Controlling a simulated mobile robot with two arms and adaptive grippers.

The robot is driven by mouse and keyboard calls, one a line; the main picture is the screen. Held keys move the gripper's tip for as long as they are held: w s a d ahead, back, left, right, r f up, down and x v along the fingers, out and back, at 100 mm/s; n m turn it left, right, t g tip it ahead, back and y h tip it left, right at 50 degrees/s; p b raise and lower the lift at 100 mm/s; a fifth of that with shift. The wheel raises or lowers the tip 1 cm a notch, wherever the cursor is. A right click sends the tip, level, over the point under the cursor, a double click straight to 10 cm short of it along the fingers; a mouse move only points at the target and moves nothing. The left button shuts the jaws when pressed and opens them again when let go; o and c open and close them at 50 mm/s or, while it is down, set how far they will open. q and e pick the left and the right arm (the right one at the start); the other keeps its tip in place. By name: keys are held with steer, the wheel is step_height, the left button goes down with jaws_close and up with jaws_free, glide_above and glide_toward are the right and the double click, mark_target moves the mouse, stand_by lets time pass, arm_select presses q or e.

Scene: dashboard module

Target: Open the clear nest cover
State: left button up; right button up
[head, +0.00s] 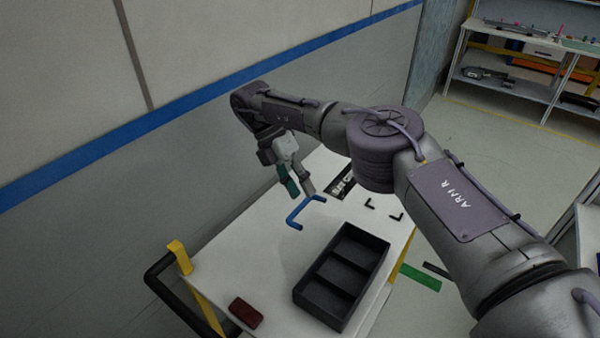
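I cannot make out a clear nest cover for certain. A blue U-shaped handle (293,220) shows at the white cart top, and any clear panel belonging to it does not stand out. My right gripper (301,193) hangs fingers-down just above and behind the blue handle, near its far end. Its two fingers are apart, with nothing visible between them. I cannot tell whether a fingertip touches the handle. My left gripper is out of view.
A dark tray with three empty compartments (298,292) and a dark red block (245,312) rest on the white cart top (235,265). Small black hooks (396,217) lie at the right. A wall stands close on the left. A yellow bracket (180,257) rises at the cart's left corner.

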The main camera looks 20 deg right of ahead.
step_height(320, 180, up, 5)
steer(key=shift+f, duration=0.1)
steer(key=shift+s, duration=0.1)
stand_by(0.5)
